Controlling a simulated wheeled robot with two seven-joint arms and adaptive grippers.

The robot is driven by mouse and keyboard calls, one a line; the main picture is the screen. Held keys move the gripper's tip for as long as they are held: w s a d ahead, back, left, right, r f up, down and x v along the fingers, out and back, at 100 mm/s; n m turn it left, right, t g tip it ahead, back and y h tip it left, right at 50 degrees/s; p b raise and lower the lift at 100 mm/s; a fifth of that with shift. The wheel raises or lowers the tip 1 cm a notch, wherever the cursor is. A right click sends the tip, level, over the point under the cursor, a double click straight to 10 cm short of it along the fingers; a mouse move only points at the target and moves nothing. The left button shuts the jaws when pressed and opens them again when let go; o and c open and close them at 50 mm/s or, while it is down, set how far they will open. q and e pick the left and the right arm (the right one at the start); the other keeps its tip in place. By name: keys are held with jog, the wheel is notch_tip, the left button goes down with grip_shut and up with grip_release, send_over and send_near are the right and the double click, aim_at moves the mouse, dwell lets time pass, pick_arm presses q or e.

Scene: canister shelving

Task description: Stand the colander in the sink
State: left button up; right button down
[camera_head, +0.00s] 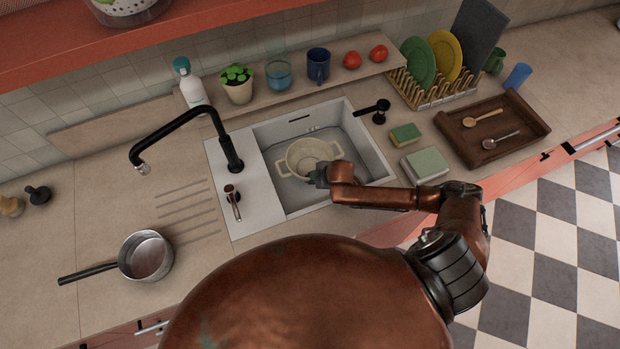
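The cream colander (303,152), with a loop handle on each side, is inside the white sink (373,156). It looks roughly upright, with its open top facing up. I cannot tell whether its base touches the sink floor. My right gripper (318,176) is at the colander's near right rim, over the sink. Its fingers are small and partly hidden by the wrist, so I cannot tell whether they are shut on the rim. My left gripper is not in view.
A black faucet (184,124) arches left of the basin. A saucepan (146,256) stands on the counter at left. Sponges (425,165), a wooden tray (530,124) and a dish rack (433,96) are at right. A ledge (297,92) with cups and tomatoes runs behind the sink.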

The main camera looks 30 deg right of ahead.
jog(key=shift+w+f, duration=0.1)
jog(key=shift+f, duration=0.25)
dwell(0.3)
jog(key=c, duration=2.1)
grip_release()
jog(key=shift+o, duration=0.3)
jog(key=shift+f, duration=0.1)
jog(key=v, duration=1.2)
